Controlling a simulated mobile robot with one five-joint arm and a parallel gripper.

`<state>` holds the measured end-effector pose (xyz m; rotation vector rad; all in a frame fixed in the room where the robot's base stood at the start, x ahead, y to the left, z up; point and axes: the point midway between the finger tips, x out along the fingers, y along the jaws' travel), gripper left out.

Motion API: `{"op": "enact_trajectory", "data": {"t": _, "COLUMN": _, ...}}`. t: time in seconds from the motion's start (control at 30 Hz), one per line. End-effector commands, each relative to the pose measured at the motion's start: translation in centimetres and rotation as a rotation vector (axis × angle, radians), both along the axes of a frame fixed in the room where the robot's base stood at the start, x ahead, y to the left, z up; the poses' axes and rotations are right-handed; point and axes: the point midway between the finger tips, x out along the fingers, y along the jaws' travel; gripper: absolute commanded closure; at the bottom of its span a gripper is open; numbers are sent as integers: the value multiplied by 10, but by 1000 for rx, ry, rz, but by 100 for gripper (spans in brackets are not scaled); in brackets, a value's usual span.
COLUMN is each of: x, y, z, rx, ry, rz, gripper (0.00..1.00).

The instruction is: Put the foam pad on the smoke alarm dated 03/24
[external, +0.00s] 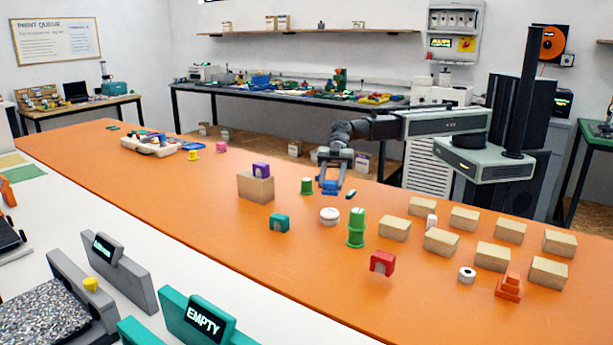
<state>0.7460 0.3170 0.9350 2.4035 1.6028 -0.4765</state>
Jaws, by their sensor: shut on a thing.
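My gripper (331,180) points down over the far side of the orange table, with its fingers shut on a small blue piece (330,187). The piece is low, at or just above the tabletop; I cannot tell which. It may be the foam pad, but it is too small to be sure. A round white disc (329,214) that looks like a smoke alarm lies on the table nearer the camera than my gripper. A smaller round white thing with a dark centre (466,275) lies at the right. No date can be read on either.
Close to my gripper are a green cylinder (307,186) and a small dark green piece (351,194). A cardboard box (256,188) with a purple piece stands left, a taller green stack (356,228) in front. Several tan blocks (441,241) fill the right.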

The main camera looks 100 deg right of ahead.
Motion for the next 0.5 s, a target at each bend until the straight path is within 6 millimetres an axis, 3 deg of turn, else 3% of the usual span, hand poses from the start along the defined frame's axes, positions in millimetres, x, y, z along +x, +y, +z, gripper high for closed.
{"op": "enact_trajectory", "data": {"t": 0.03, "x": 0, "y": 0, "z": -19, "rx": 0, "ry": 0, "rz": 0, "gripper": 99}}
{"op": "enact_trajectory", "data": {"t": 0.23, "x": 0, "y": 0, "z": -23, "rx": -1, "ry": 1, "rz": -1, "gripper": 99}}
{"op": "enact_trajectory", "data": {"t": 0.5, "x": 0, "y": 0, "z": -63, "rx": -1, "ry": 1, "rz": -1, "gripper": 99}}
